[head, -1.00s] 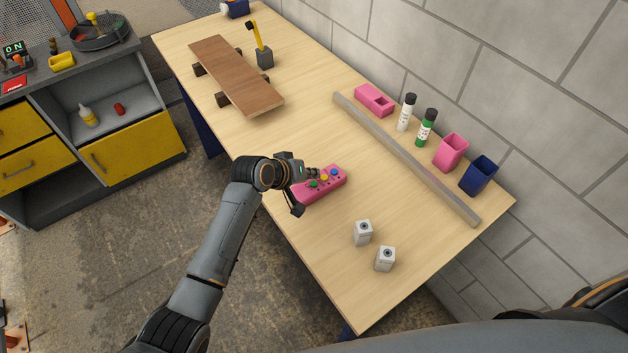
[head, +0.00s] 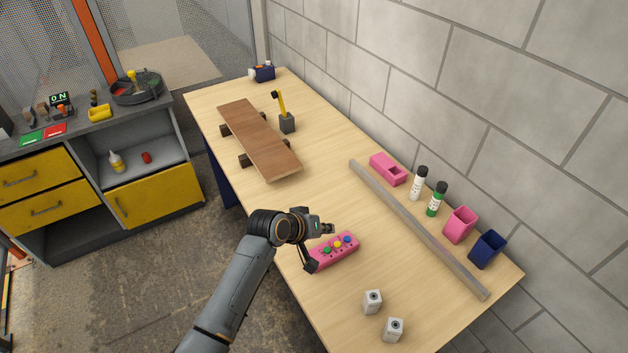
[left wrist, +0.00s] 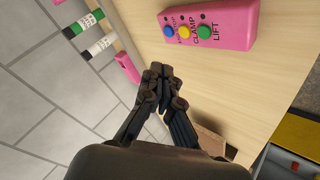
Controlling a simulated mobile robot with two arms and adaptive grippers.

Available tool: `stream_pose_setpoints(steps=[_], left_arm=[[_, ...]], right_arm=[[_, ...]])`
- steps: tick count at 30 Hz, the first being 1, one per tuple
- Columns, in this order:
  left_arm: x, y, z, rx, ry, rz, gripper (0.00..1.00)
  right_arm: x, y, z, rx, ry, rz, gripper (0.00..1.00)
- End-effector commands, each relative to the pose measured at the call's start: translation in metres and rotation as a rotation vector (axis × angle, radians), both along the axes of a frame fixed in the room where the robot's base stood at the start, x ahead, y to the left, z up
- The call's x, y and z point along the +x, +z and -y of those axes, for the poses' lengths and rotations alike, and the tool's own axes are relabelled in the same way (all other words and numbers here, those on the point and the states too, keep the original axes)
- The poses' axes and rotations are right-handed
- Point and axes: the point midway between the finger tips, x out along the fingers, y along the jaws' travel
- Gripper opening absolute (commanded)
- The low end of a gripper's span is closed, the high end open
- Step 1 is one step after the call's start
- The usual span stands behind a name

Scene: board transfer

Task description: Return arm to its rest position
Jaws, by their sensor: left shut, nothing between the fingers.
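My left arm reaches in from the bottom of the head view. Its gripper (head: 318,246) is beside and above the pink button box (head: 334,251) on the wooden table (head: 320,190). In the left wrist view the left gripper (left wrist: 160,72) is shut and empty, its fingertips together. The pink box also shows there (left wrist: 228,22), apart from the fingers, with blue, yellow and green buttons; the words CLAMP and LIFT are readable. My right gripper is not in view.
A brown board (head: 260,140) lies raised on dark supports at the far end. A grey rail (head: 418,228) runs along the wall side, with bottles and pink and blue holders behind it. Two small white blocks (head: 372,302) stand near the front. A grey cabinet (head: 150,150) stands left.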

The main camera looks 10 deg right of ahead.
Motion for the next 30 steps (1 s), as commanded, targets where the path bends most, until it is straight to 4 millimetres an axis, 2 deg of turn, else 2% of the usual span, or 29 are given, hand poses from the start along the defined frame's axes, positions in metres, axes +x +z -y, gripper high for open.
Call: stream_pose_setpoints(steps=[5,8,11,15,18,21,24,30], left_arm=[[-0.003,-0.002,-0.003,0.003,0.001,-0.002,0.00],[-0.017,-0.010,-0.016,0.018,0.004,-0.009,0.00],[-0.047,-0.023,-0.047,0.060,0.014,-0.019,0.00],[-0.107,-0.039,-0.115,0.169,0.042,-0.042,0.00],[-0.151,-0.042,-0.164,0.263,0.063,-0.062,0.00],[-0.186,-0.039,-0.202,0.341,0.079,-0.079,0.00],[-0.214,-0.034,-0.230,0.405,0.091,-0.097,0.00],[-0.258,-0.020,-0.273,0.508,0.106,-0.122,0.00]], right_arm=[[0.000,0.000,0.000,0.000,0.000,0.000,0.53],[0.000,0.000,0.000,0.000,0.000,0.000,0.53],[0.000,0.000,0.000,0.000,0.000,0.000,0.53],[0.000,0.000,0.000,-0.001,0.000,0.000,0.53],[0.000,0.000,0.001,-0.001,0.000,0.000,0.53],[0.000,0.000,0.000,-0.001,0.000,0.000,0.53],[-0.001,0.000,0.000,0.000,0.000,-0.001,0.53],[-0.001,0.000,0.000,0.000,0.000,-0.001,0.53]])
